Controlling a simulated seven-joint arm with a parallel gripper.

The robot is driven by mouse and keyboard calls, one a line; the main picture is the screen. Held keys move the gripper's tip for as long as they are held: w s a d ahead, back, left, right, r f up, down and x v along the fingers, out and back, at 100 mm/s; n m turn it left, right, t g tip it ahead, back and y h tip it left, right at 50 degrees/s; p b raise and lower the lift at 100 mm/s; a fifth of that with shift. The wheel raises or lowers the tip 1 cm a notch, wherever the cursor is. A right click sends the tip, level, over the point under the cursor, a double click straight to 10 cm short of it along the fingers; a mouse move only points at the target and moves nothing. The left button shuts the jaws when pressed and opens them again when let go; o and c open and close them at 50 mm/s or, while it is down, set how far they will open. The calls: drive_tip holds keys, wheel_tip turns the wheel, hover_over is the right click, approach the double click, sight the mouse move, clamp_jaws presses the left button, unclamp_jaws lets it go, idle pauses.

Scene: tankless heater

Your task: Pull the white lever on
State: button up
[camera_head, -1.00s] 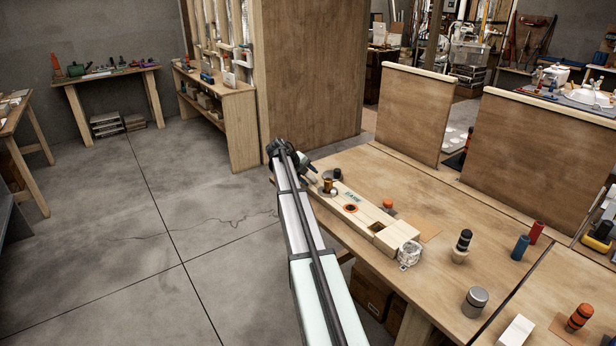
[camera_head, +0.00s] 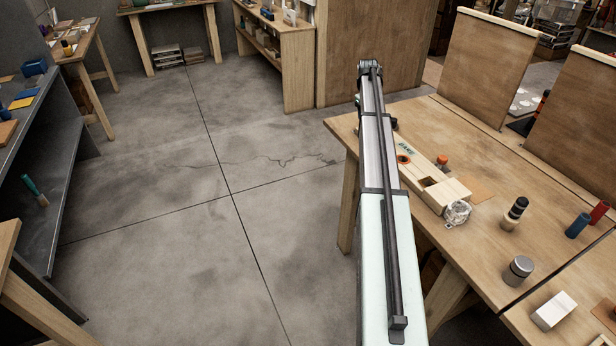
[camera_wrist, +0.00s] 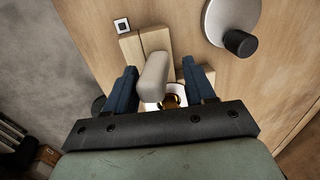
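A cream-white rounded lever (camera_wrist: 154,76) stands out between my fingers in the wrist view. Pale wooden blocks lie behind it. My gripper (camera_wrist: 160,88) is open, with one dark blue finger on each side of the lever. A gap shows on the right; the left finger is very near the lever, and I cannot tell if it touches. In the head view my arm runs away over the table's left edge and hides the lever and the fingers.
A grey disc with a black knob (camera_wrist: 239,43) is right of the fingers. A copper-coloured part (camera_wrist: 171,101) sits below the lever. A pale wooden box (camera_head: 445,191) lies along the wooden table (camera_head: 455,140). Open floor (camera_head: 150,220) is to the left.

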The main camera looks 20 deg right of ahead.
drive_tip(key=shift+w+d+y, duration=0.1)
drive_tip(key=shift+d+y, duration=0.45)
drive_tip(key=shift+y, duration=0.25)
wheel_tip(320, 180, up, 14)
drive_tip(key=s+a+f+n, duration=0.3)
drive_tip(key=a+f+n, duration=0.3)
drive_tip(key=a+f, duration=0.2)
drive_tip(key=s+a+f+n, duration=0.3)
drive_tip(key=a+f+n, duration=0.3)
drive_tip(key=a+f, duration=0.3)
drive_tip(key=s+a+f+n, duration=0.3)
drive_tip(key=a+f+n, duration=0.3)
drive_tip(key=a, duration=0.8)
drive_tip(key=shift+f, duration=1.7)
drive_tip(key=shift+a, duration=0.1)
drive_tip(key=shift+c, duration=0.3)
